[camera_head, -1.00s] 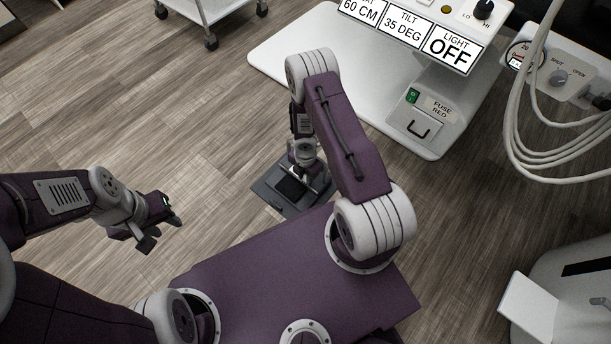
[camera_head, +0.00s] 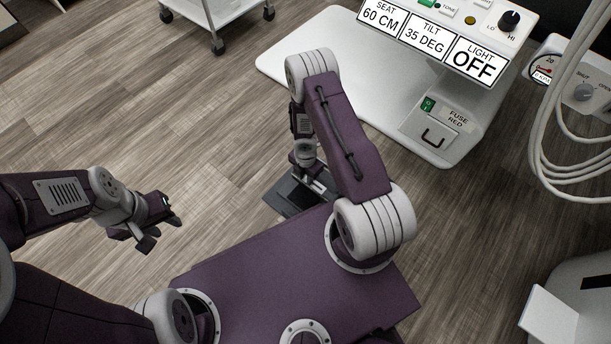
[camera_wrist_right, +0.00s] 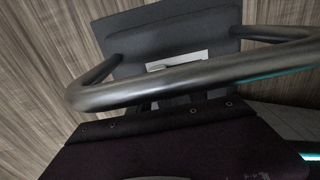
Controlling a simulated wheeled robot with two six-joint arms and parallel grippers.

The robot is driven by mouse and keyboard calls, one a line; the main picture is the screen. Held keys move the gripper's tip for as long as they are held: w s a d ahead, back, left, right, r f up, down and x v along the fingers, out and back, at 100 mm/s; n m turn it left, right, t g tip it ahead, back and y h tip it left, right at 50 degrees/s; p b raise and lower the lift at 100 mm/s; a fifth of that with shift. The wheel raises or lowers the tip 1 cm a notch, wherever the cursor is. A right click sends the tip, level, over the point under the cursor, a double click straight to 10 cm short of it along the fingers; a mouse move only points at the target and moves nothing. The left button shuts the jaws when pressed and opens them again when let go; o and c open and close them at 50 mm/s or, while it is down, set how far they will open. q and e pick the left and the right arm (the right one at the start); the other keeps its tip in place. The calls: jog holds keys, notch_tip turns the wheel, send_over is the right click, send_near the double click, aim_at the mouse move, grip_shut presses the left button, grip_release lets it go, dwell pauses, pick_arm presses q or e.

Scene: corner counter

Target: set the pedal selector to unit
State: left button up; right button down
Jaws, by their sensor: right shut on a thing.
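A dark grey foot pedal (camera_head: 288,197) lies on the floor just beyond my purple base, which hides part of it. In the right wrist view the dark pedal plate (camera_wrist_right: 140,35) shows a pale label, with a bent metal handle (camera_wrist_right: 170,87) crossing in front. My right gripper (camera_head: 314,182) is down at the pedal and shut on the metal handle; its fingertips are mostly hidden. I cannot make out the selector or its setting. My left gripper (camera_head: 160,231) is open and empty above bare floor.
A white unit (camera_head: 330,60) at the back right carries signs SEAT 60 CM, TILT 35 DEG and LIGHT OFF, and a fuse panel. Pale hoses (camera_head: 560,150) hang at right. A white cart (camera_head: 215,12) stands at the back. The floor at left is clear.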

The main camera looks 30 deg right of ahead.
aim_at(305, 180)
jog(key=shift+w, duration=0.15)
jog(key=c, duration=1.2)
grip_release()
notch_tip(305, 180, up, 9)
jog(key=p, duration=0.8)
jog(key=shift+p, duration=0.4)
